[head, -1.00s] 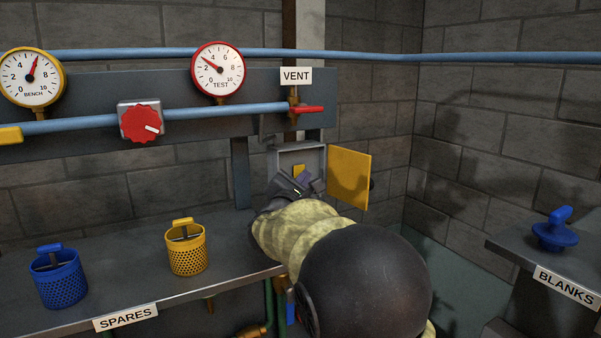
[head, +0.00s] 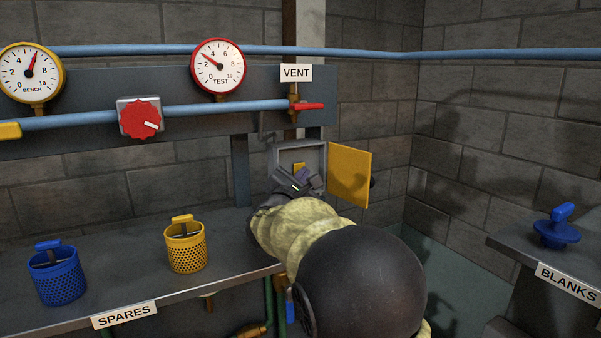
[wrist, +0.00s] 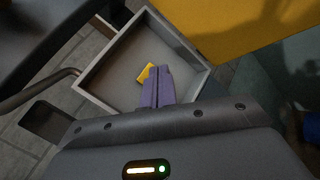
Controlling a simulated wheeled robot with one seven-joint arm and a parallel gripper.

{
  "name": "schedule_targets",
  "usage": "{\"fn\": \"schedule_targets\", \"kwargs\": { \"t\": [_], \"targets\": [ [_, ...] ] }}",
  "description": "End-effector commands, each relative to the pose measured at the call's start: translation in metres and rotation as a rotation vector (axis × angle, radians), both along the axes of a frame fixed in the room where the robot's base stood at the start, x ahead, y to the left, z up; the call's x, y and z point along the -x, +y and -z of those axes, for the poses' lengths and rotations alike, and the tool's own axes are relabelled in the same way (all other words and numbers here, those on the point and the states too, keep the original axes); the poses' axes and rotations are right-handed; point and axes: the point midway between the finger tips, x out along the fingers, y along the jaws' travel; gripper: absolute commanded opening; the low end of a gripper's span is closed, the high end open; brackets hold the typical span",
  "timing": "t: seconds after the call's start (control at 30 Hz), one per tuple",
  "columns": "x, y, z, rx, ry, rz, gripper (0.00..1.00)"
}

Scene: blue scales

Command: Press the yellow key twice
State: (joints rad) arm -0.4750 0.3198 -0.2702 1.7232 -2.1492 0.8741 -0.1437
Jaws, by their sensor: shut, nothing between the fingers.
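The yellow key (head: 299,168) is inside a small open grey box (head: 324,153) on the wall, below the VENT sign. In the wrist view the yellow key (wrist: 146,73) shows just left of my fingertips, partly covered by them. My gripper (head: 306,176) reaches into the box opening. In the wrist view my gripper (wrist: 160,70) has its two purple fingers side by side, shut and empty. I cannot tell whether the fingertips touch the key.
The box's yellow door (head: 349,175) stands open right of my gripper. A red vent handle (head: 308,106) and blue pipe are above. A blue basket (head: 58,280) and a yellow basket (head: 186,252) stand on the SPARES shelf. A blue blank (head: 556,228) sits at right.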

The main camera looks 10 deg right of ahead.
Motion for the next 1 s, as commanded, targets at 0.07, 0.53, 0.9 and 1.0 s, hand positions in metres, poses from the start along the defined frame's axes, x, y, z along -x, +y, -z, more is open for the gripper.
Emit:
{"fn": "schedule_targets", "kwargs": {
  "t": [0.07, 0.53, 0.9, 1.0],
  "targets": [
    [0.0001, 0.0000, -0.0004, 0.000, 0.000, 0.000, 0.00],
    [-0.0024, 0.0008, -0.0005, 0.000, -0.001, 0.001, 0.00],
    [-0.0059, 0.0019, -0.0004, 0.002, -0.001, 0.000, 0.00],
    [-0.0068, 0.0022, -0.0003, 0.001, 0.000, 0.001, 0.00]
  ]
}}
